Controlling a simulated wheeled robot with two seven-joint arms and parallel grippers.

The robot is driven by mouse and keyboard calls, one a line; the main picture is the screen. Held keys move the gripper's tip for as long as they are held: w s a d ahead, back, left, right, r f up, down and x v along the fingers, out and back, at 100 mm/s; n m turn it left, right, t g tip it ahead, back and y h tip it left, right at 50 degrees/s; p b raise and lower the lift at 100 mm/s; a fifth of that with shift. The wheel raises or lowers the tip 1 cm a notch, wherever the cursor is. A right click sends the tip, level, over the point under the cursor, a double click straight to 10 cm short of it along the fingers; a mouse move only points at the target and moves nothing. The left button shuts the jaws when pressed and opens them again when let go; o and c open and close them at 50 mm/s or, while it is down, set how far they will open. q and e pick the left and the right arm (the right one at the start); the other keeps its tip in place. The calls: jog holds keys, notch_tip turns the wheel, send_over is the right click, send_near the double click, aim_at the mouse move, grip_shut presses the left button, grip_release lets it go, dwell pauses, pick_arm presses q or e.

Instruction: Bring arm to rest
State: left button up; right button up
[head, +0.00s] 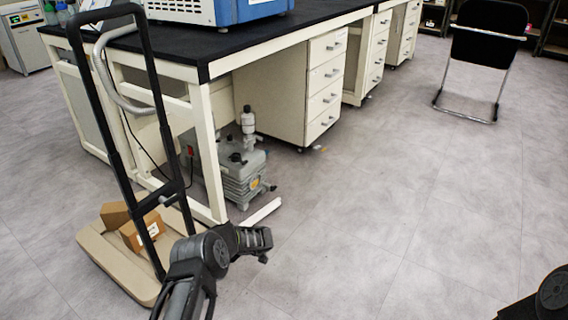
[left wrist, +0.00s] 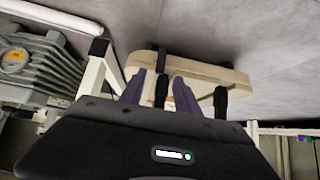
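My left arm (head: 208,258) reaches in from the bottom of the head view, bent, in front of the hand truck and above the floor. Its far end hangs near the table leg, and the fingers are too small to make out there. In the left wrist view my left gripper (left wrist: 159,76) has two purple-grey fingers, apart with nothing held between them. Part of my right arm (head: 549,294) shows at the bottom right corner of the head view. My right gripper is out of frame.
A hand truck (head: 98,259) with a black handle carries cardboard boxes (head: 141,231) at left, close to my left arm. A black-topped bench (head: 204,50) stands behind it, with a grey pump (head: 237,175) underneath. A black chair (head: 487,35) stands far right. The floor at centre right is clear.

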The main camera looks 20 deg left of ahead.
pick_arm(q)
jog(key=s+d+f+m+t+h, duration=0.25)
jog(key=s+d+m, duration=0.2)
jog(key=d, duration=0.55)
jog(key=s+d+f+m+t+h, duration=0.1)
jog(key=s+d+m+h, duration=0.35)
jog(key=d, duration=0.55)
jog(key=s+d+r+m+g+h, duration=0.25)
jog(key=s+d, duration=0.45)
jog(key=s, duration=0.6)
jog(key=s+d+r+m+g+h, duration=0.1)
jog(key=s+d+g+h, duration=0.15)
jog(key=s+d, duration=0.7)
jog(key=s+r+p, duration=0.3)
jog(key=r+p, duration=1.5)
jog(key=p, duration=0.1)
jog(key=s+r+p, duration=0.3)
jog(key=r+p, duration=1.6)
jog(key=shift+s+a+r+h, duration=0.25)
jog(key=shift+a+r+h, duration=0.05)
jog(key=shift+h, duration=0.1)
pick_arm(e)
jog(key=s+a+r, duration=0.1)
jog(key=r, duration=1.8)
jog(key=s+r+g, duration=0.1)
jog(key=s+r, duration=0.1)
jog(key=r, duration=1.7)
jog(key=shift+s+a+n, duration=0.2)
jog(key=shift+a+n, duration=0.1)
jog(key=shift+a, duration=0.1)
